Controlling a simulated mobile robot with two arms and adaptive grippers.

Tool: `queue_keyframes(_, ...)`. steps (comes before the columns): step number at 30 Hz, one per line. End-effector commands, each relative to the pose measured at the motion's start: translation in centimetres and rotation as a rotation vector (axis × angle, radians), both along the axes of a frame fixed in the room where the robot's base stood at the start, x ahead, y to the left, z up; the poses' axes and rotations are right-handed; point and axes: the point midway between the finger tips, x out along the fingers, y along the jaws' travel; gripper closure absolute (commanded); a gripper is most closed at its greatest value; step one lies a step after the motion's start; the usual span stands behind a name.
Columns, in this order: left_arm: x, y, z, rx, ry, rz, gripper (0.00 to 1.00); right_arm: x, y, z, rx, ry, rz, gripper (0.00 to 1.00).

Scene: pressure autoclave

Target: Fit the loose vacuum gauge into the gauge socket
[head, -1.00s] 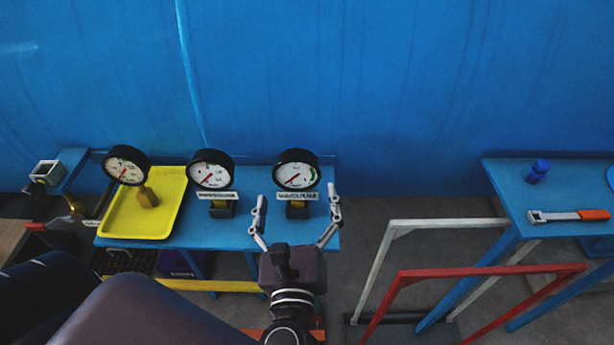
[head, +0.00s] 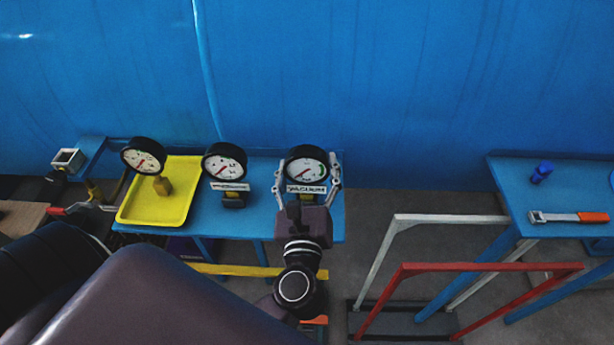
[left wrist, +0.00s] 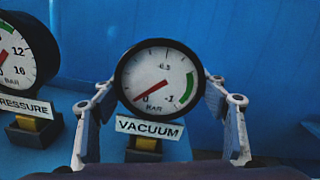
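A round black-rimmed vacuum gauge (head: 306,166) with a white dial stands upright above a small block with a VACUUM label (head: 306,189) on the blue table. It fills the middle of the left wrist view (left wrist: 160,82). My left gripper (head: 307,170) has one finger at each side of the gauge's rim. The fingers look shut on it, though the contact itself is hard to see. A brass fitting (left wrist: 145,144) shows under the label. I cannot make out which part is the gauge socket. My right gripper is not in view.
A pressure gauge (head: 224,163) stands close to the left, with a PRESSURE label. A third gauge (head: 143,156) with a brass stem is at the yellow tray (head: 140,215). White and red frames (head: 490,268) and a table with a wrench (head: 568,217) stand right.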

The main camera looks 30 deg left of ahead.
Motion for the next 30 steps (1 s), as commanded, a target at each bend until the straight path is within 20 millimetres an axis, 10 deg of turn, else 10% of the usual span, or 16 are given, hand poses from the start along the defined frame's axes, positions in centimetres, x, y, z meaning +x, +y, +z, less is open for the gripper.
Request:
queue_keyframes(10,0.0,0.0,0.0,0.000,0.000,0.000,0.74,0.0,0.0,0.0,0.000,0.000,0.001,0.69)
queue_keyframes(30,0.0,0.0,3.7,0.000,-0.003,0.001,0.74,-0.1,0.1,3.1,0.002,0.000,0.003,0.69)
